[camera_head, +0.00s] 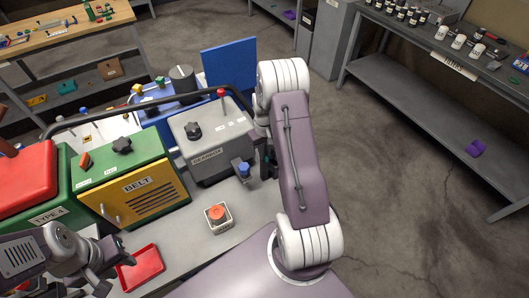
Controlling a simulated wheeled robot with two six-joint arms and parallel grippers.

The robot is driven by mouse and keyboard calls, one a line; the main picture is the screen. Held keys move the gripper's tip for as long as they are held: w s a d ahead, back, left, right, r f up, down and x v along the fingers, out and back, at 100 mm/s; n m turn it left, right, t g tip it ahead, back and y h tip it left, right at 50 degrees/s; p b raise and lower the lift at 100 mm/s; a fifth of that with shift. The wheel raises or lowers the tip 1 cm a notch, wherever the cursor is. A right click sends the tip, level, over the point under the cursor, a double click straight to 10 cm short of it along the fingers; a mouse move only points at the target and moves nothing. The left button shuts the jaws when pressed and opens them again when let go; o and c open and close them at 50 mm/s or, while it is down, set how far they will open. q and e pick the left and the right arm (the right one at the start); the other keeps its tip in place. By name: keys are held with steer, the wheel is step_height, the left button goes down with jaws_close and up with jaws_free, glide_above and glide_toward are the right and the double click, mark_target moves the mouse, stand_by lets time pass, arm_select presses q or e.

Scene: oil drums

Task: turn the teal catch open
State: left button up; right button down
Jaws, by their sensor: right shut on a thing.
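My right gripper (267,163) is partly hidden behind my own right arm, at the right side of the grey gearbox (205,140). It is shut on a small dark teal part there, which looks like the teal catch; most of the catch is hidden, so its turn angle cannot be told. A blue knob (244,169) stands just left of the gripper on the gearbox's front corner. My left gripper (108,268) is at the lower left, open and empty, beside a red tray (139,268).
A green unit with a yellow BELT door (143,194) stands left of the gearbox. A box with an orange button (217,213) sits on the grey bench in front. A dark rail curves behind the units. Shelves stand at the back left and right; the floor between is clear.

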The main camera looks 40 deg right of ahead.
steer(key=shift+w+d+r, duration=0.15)
steer(key=shift+w+r, duration=0.05)
steer(key=shift+w, duration=0.05)
steer(key=c, duration=1.5)
jaws_free()
steer(key=shift+s, duration=0.1)
steer(key=shift+f, duration=0.1)
step_height(320, 180, up, 9)
steer(key=shift+r+b, duration=0.1)
steer(key=shift+b, duration=0.4)
steer(key=shift+s, duration=0.1)
